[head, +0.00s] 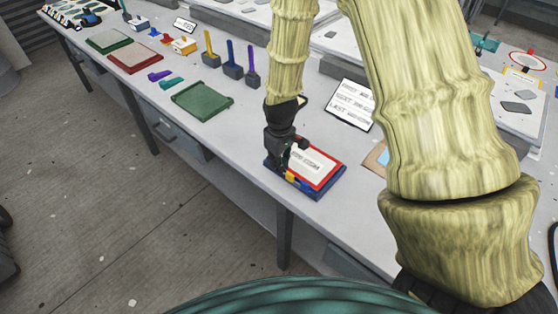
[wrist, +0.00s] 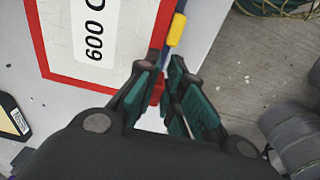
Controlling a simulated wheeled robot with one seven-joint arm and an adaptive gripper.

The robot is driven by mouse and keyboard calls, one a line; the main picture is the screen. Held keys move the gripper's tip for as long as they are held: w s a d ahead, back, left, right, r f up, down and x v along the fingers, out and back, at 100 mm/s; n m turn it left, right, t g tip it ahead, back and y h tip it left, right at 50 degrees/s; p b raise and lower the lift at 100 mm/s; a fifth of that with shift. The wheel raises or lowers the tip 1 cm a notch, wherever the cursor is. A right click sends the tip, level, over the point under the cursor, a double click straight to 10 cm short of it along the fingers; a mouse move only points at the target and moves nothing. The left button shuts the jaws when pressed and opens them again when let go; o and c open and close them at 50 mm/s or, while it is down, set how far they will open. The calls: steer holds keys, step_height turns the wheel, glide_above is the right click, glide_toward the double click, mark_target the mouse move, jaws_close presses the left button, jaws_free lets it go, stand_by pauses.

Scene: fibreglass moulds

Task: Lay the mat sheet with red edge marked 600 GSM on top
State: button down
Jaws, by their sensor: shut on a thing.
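In the wrist view the sheet (wrist: 120,72) fills the upper left, with "600" legible. My gripper (head: 287,160) is at the sheet's left end. Its fingers (wrist: 165,85) are shut on a red part of the sheet's edge.
An order card (head: 351,104) with FIRST, NEXT and LAST lines stands behind the mould. Upright-handled tools (head: 232,70) stand behind. Bare bench lies between the green sheet and the mould.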

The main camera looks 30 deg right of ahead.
steer(key=shift+f, duration=0.75)
stand_by(1.0)
steer(key=c, duration=1.5)
jaws_free()
steer(key=shift+o, duration=0.2)
step_height(320, 180, up, 12)
steer(key=shift+s, duration=0.25)
